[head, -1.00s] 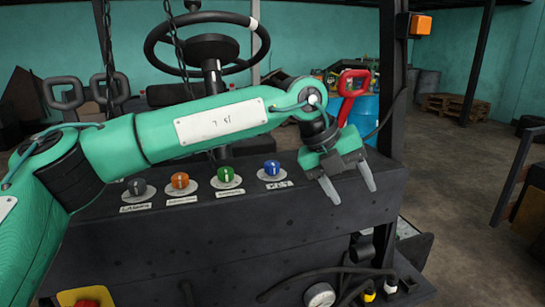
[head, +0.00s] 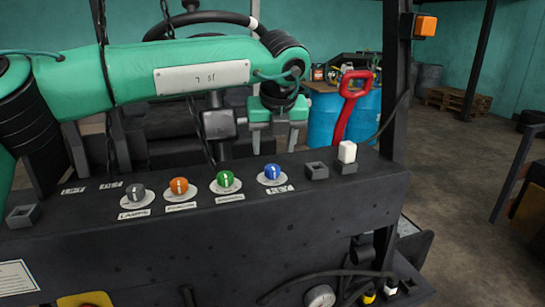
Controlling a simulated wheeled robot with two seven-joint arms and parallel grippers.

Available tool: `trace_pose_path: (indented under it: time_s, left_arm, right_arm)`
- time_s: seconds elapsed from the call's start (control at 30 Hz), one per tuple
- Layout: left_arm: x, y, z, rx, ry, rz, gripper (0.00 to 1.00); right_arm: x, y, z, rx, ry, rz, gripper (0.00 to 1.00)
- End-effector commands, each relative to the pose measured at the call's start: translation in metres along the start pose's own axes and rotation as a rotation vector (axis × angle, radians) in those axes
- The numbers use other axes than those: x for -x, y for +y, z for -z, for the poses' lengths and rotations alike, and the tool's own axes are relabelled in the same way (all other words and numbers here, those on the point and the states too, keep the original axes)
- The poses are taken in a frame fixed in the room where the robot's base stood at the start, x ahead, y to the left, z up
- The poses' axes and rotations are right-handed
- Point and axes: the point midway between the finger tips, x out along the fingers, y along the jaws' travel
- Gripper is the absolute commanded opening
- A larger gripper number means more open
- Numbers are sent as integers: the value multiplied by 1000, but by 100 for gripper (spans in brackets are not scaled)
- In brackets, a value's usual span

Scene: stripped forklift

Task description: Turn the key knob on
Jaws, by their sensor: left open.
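The blue key knob (head: 272,172) sits on a round white plate on the dark panel, with a label below it that seems to read KEY. Its pale pointer mark looks roughly upright. My left gripper (head: 275,138) is open and empty, fingers pointing down. In the picture it is just above the blue knob, apart from it, and seems to be over or behind the panel's back edge. My right gripper is not in view.
A green knob (head: 225,179), an orange knob (head: 179,186) and a grey knob (head: 136,192) stand in a row to the left. A white switch (head: 347,152) sticks up on the right. A red lever (head: 350,100) and hanging chains are close by.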

Motion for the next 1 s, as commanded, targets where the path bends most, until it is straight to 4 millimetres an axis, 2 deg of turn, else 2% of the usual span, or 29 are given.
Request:
trace_pose_path:
  time_s: [0.1,0.33,0.5,0.77,1.0]
  left_arm:
    - [-22,0,-1,0,3,-1,56]
    - [-56,0,0,-1,2,0,56]
    - [-66,0,0,-1,0,2,56]
    - [-68,-1,0,-1,0,2,56]
    - [-68,0,0,-1,0,2,11]
  right_arm:
    - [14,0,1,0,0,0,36]
    - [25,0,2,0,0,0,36]
    - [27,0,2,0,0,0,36]
    - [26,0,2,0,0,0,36]
    - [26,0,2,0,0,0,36]
